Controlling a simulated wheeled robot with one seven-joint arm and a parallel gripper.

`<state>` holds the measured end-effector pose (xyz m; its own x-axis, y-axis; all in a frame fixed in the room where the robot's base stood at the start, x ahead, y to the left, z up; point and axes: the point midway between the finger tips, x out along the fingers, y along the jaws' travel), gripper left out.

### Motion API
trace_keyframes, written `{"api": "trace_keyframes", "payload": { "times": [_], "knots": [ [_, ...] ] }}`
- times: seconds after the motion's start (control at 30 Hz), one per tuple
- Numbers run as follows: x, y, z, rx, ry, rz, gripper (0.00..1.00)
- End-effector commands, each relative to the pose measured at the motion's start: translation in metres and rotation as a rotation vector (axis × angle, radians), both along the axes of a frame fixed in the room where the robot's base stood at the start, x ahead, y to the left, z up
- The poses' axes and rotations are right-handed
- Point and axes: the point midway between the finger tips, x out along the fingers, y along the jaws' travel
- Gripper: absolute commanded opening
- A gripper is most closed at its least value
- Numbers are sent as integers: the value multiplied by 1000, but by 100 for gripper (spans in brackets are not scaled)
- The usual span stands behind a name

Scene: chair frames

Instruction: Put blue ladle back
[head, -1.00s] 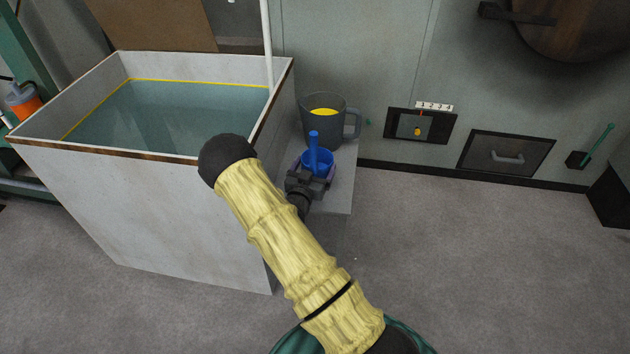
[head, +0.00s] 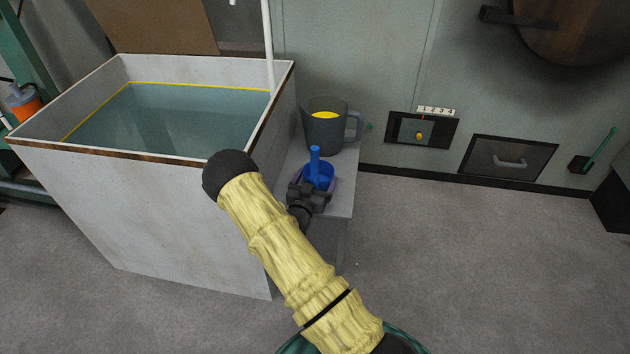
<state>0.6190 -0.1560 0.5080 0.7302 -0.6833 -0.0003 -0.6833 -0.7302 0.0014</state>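The blue ladle (head: 321,177) is a small blue cup with an upright blue handle. It is in front of the grey mug, over the near part of a low grey stand (head: 343,203). My gripper (head: 318,188) is at the near side of the ladle's cup, and its dark fingers appear shut on the cup. The cup partly hides the fingertips. I cannot tell whether the ladle touches the stand top or hangs just above it.
The grey mug (head: 326,134) with yellow contents stands at the back of the stand. A large white tank (head: 150,215) of water is close on the left. A green-handled tool (head: 600,149) is at the right wall. The floor on the right is clear.

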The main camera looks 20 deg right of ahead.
Motion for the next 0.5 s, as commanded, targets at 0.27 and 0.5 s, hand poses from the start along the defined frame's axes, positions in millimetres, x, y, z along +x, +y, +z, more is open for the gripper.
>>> {"api": "trace_keyframes", "payload": {
  "times": [0.27, 0.5],
  "knots": [
    [0, -1, -1, 0, 0, -2, 100],
    [-4, 13, 2, 1, 3, 13, 100]
  ]
}}
